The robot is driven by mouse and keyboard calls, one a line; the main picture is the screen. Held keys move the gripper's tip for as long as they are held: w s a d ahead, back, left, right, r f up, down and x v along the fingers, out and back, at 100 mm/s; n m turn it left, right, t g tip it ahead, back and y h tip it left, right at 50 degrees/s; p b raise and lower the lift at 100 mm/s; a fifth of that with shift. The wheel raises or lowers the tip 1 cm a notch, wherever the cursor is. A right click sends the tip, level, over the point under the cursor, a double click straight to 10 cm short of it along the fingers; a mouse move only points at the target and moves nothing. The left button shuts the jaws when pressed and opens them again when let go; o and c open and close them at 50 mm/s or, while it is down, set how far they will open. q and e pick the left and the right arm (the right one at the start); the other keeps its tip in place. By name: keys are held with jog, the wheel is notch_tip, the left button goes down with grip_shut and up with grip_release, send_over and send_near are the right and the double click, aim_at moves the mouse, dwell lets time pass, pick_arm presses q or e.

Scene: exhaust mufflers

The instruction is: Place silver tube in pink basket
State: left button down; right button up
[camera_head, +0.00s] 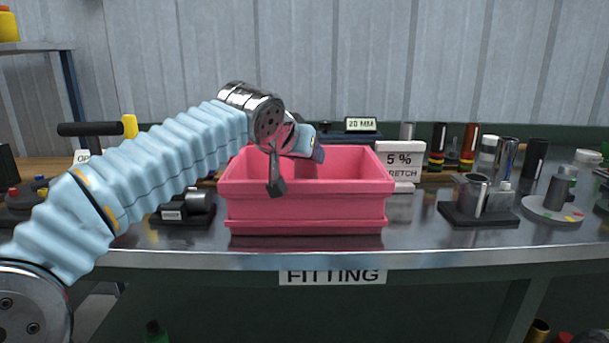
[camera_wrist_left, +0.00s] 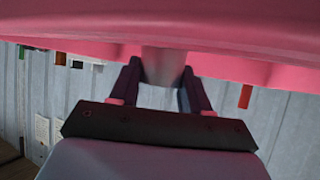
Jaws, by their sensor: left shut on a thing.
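The pink basket (camera_head: 305,211) stands on the metal bench, in the middle of the head view; its pink wall (camera_wrist_left: 250,35) fills the top of the left wrist view. My left gripper (camera_head: 277,186) is over the basket, with a dark finger seen against the pink. In the left wrist view it is shut on a silver tube (camera_wrist_left: 162,67), held between its two dark fingers close to the pink wall. My right gripper is not in view.
Further right are a metal holder (camera_head: 478,195), an upright silver cylinder (camera_head: 506,160) and a round grey stand (camera_head: 553,208). A small black device (camera_head: 183,207) sits left of the basket.

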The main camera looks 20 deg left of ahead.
aim_at(301, 165)
pick_arm(q)
jog(key=shift+f, duration=1.4)
jog(key=shift+f+b, duration=0.1)
jog(key=shift+b, duration=0.2)
jog(key=c, duration=0.5)
grip_release()
jog(key=shift+r, duration=0.2)
jog(key=v, duration=1.2)
jog(key=shift+f, duration=0.15)
